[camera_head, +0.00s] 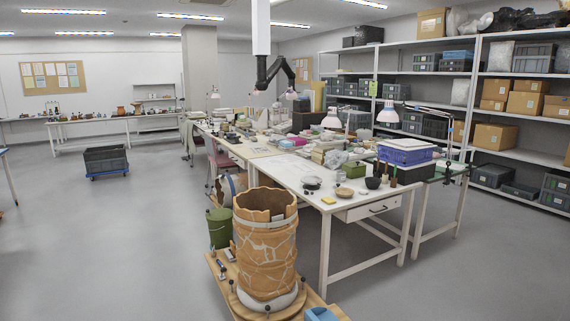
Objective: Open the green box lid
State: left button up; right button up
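No gripper of mine shows in the head view. I cannot pick out a green box with a lid for certain. A small green block-like thing (354,170) stands on the worktable (313,187) among the clutter, near a purple crate; it is too small to tell whether it is a box or has a lid.
The clay vessel stands on a wooden base in front of the worktable. The purple crate (405,152) sits on the table's right part. Shelves with grey crates and cardboard boxes (525,103) line the right wall. A dark wheeled crate (105,158) stands at left; floor around it is clear.

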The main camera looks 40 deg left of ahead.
aim_at(354, 164)
jog(key=u, duration=0.85)
jog(key=i+l+z, duration=1.1)
jog(key=i+z, duration=0.2)
jog(key=i, duration=0.25)
jog(key=i+u, duration=0.3)
jog(key=i, duration=0.3)
jog(key=i+l+u, duration=0.15)
jog(key=i+u, duration=0.15)
jog(key=i, duration=0.3)
